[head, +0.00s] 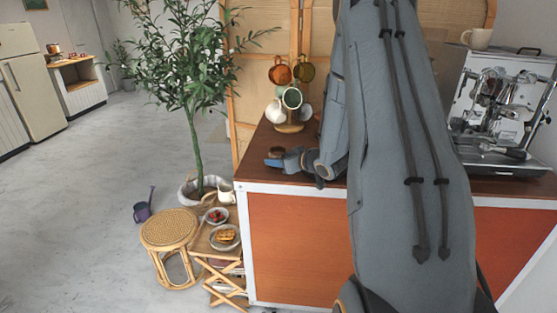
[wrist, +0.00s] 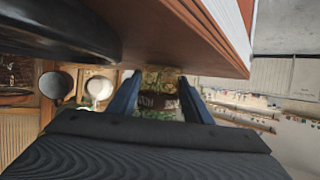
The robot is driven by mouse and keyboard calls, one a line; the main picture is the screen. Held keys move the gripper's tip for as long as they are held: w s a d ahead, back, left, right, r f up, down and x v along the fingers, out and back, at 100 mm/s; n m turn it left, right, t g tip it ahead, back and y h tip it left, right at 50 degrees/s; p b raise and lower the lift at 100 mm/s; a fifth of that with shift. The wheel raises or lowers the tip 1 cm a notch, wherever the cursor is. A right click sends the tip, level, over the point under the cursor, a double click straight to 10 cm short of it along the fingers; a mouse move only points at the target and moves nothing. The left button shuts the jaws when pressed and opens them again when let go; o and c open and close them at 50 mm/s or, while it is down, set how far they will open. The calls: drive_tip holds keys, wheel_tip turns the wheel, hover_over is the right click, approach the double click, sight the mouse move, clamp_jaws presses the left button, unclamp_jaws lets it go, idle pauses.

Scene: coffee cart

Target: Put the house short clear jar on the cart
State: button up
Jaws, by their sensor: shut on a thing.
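The house jar (wrist: 158,98) shows in the wrist view between my gripper's blue fingers (wrist: 160,88). It is a short jar with a dark lettered label, and its contents look greenish brown. My gripper is shut on it. In the head view my gripper (head: 275,160) is over the left end of the cart (head: 258,174), a wooden top on an orange body with white edging. The small brown round thing (head: 276,152) at the fingers seems to be the jar, mostly hidden. I cannot tell whether it touches the top.
A mug tree (head: 291,127) with several mugs stands just behind my gripper. An espresso machine (head: 502,115) is at the right. A folding table (head: 202,242) with plates, a rattan stool (head: 169,229) and a potted tree (head: 197,150) stand to the left.

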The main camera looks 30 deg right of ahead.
drive_tip(key=shift+f, duration=0.1)
drive_tip(key=o, duration=1.2)
